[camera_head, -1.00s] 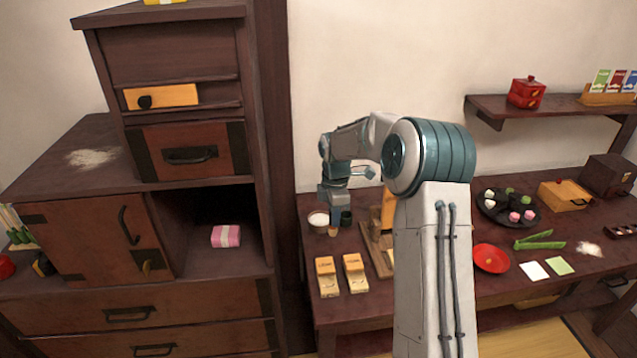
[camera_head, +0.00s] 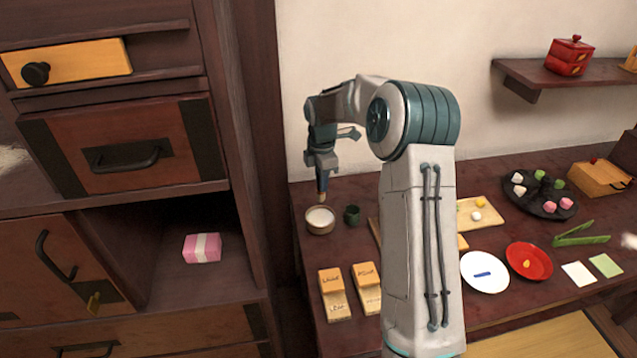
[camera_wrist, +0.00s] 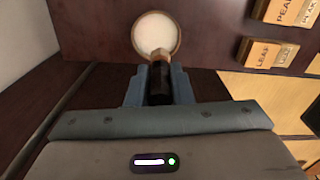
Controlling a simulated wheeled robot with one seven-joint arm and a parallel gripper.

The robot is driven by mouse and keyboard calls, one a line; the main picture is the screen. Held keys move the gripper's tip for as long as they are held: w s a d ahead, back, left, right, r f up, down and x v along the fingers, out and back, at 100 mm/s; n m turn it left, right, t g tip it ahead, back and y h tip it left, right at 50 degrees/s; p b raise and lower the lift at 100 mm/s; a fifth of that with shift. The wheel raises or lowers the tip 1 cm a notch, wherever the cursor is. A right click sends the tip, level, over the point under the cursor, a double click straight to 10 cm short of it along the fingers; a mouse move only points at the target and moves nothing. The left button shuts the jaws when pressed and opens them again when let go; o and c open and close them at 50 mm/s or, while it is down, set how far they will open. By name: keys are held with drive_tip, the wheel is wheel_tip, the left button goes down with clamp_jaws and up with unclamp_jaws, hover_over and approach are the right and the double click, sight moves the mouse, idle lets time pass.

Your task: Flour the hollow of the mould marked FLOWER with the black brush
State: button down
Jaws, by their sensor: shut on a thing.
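My gripper (camera_wrist: 160,78) is shut on the black brush (camera_wrist: 160,88). The brush's pale tip points at the round bowl of white flour (camera_wrist: 178,42) in the wrist view. In the head view my gripper (camera_head: 322,182) is above the same bowl (camera_head: 320,229), with the tan tip at its far rim; I cannot tell whether it touches the flour. Two wooden moulds (camera_head: 334,306) (camera_head: 368,300) lie in front of the bowl, with small lettering on them. One mould (camera_wrist: 268,53) reads LEAF in the wrist view. I cannot read FLOWER on any mould.
A dark green cup (camera_head: 352,215) stands just right of the bowl. A white plate (camera_head: 490,284), a red plate (camera_head: 540,270) and green tongs (camera_head: 582,239) are further right. A dark cabinet (camera_head: 130,150) stands left. My arm hides part of the table.

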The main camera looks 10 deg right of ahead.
sight(321, 199)
drive_tip(key=shift+w+f+b, duration=0.4)
drive_tip(key=shift+f, duration=0.4)
drive_tip(key=shift+f+b, duration=2.15)
drive_tip(key=shift+f, duration=0.65)
drive_tip(key=shift+s+f, duration=0.1)
drive_tip(key=shift+f, duration=0.4)
drive_tip(key=shift+r+p, duration=2.75)
drive_tip(key=shift+r, duration=0.8)
